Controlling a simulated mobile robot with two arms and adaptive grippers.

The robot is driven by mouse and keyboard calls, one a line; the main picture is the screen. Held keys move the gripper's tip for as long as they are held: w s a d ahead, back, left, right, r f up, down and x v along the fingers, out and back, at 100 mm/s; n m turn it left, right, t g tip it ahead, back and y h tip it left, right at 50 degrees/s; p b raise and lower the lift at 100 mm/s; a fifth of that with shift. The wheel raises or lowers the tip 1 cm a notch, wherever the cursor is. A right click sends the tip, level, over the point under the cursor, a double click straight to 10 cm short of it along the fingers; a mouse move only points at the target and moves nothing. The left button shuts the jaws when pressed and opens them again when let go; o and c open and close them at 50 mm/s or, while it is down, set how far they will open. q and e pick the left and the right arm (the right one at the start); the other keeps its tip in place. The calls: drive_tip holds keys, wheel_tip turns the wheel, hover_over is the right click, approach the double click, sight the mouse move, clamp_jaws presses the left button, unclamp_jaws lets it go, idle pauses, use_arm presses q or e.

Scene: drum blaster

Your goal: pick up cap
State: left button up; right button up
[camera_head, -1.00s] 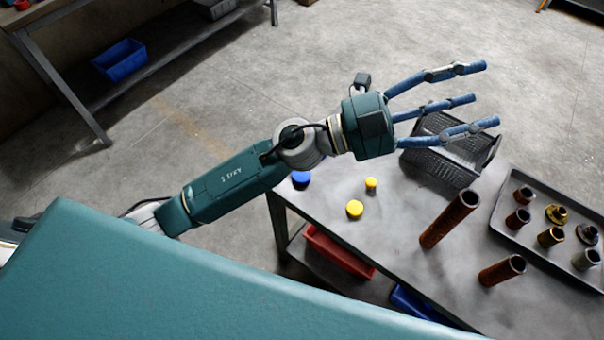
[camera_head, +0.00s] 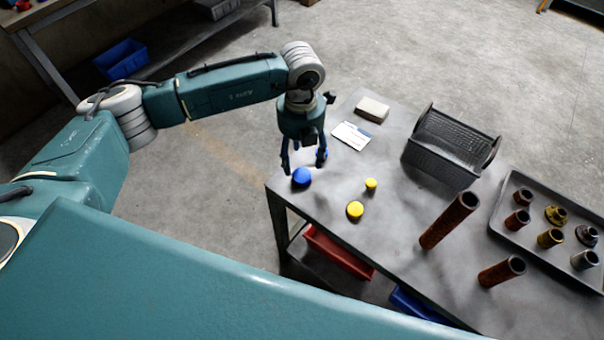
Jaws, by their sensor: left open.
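A blue cap (camera_head: 301,177) lies on the grey table (camera_head: 400,215) near its left corner. A larger yellow cap (camera_head: 355,210) and a smaller yellow cap (camera_head: 371,184) lie to its right. My left gripper (camera_head: 304,162) points down just above and behind the blue cap. Its blue fingers are spread open, with nothing seen between them. I cannot tell whether a finger touches the cap. My right gripper is not in view.
A black slatted bin (camera_head: 445,150) stands at the table's back. Two rusty tubes (camera_head: 449,220) (camera_head: 501,270) stand upright. A tray (camera_head: 530,243) at right holds several fittings. A white card (camera_head: 351,135) and a pale block (camera_head: 372,109) lie at the back left.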

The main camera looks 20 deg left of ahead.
sight(302, 175)
use_arm(q)
drive_tip(key=f, duration=0.2)
drive_tip(key=f+p, duration=0.1)
drive_tip(key=f, duration=0.3)
drive_tip(key=shift+s+d+f, duration=0.2)
drive_tip(key=shift+s, duration=0.1)
drive_tip(key=shift+c, duration=0.6)
drive_tip(key=c, duration=0.9)
